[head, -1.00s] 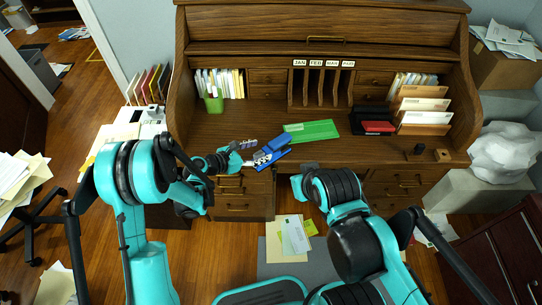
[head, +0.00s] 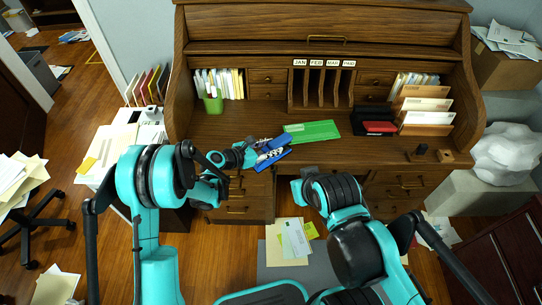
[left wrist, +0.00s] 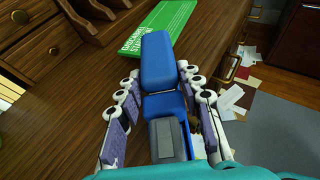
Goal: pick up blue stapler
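The blue stapler (head: 272,160) lies on the wooden desk near its front edge, left of the middle. My left gripper (head: 268,147) is at the stapler in the head view. In the left wrist view, the stapler (left wrist: 160,62) lies lengthwise between the two spread fingers of my left gripper (left wrist: 158,72). The fingers are open on either side of it, with the right fingertip very close to its side. Whether either finger touches it is not clear. My right gripper (head: 300,185) is low by the desk's front edge, its fingers hidden from view.
A green box (head: 313,131) lies just behind the stapler; it also shows in the left wrist view (left wrist: 160,27). A green cup (head: 213,104) and files stand at the back left. A black-and-red item (head: 378,127) and envelopes (head: 425,118) are at the right.

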